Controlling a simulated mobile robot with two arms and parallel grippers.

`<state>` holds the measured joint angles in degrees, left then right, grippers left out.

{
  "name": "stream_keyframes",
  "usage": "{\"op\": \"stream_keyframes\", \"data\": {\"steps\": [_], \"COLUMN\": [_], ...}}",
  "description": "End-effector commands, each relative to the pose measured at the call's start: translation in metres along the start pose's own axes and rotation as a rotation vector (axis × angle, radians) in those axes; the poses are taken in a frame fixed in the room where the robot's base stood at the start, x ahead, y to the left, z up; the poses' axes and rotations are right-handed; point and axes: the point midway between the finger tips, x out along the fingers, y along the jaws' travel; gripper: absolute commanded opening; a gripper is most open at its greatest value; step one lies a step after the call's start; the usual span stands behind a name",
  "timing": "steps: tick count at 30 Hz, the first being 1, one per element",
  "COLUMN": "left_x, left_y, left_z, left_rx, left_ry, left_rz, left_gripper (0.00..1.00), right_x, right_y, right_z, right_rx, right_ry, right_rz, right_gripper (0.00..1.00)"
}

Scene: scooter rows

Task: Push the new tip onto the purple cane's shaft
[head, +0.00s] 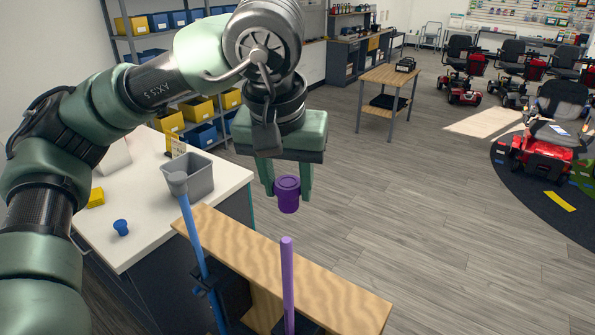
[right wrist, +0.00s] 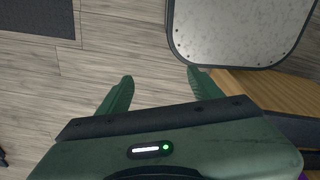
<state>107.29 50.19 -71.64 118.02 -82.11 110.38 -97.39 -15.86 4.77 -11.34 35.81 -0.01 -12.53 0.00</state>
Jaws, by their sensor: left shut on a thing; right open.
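My left gripper (head: 290,190) is shut on a purple tip (head: 287,194), a short dark purple cup with a wider rim. It holds the tip in the air, apart from the cane. The purple cane's shaft (head: 288,275) stands upright at the wooden rack (head: 330,288), its bare top end below the tip in the picture. The lower part of the shaft is hidden by the bottom edge of the view. My right gripper (right wrist: 158,85) is open and empty in the right wrist view, above the floor.
A blue cane (head: 193,235) with a grey end stands at the rack's left. The white counter (head: 135,235) bears a grey bin (head: 190,182), a blue tip (head: 121,228) and a yellow block (head: 96,198). A grey metal plate (right wrist: 240,30) lies near the right gripper.

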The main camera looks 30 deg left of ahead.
Motion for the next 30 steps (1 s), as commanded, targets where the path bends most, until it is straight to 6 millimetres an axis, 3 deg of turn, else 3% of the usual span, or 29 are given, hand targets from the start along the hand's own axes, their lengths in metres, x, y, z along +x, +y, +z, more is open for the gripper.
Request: {"op": "stream_keyframes", "data": {"steps": [11,22,30], "left_x": [0.027,0.051,0.051], "left_y": [-0.001,0.000,0.000], "left_z": [0.008,0.016,0.016], "left_rx": [-0.002,-0.002,-0.003], "left_ry": [0.001,0.002,0.002], "left_rz": [-0.001,0.000,0.001], "left_gripper": [0.00,0.00,0.00], "right_x": [0.017,0.034,0.033], "right_y": [-0.015,-0.010,-0.007], "right_z": [0.040,0.015,0.022], "right_rx": [0.000,0.000,-0.002], "right_ry": [-0.052,-0.013,-0.022], "right_rz": [-0.017,-0.011,-0.008], "right_gripper": [0.65,0.65,0.65]}}
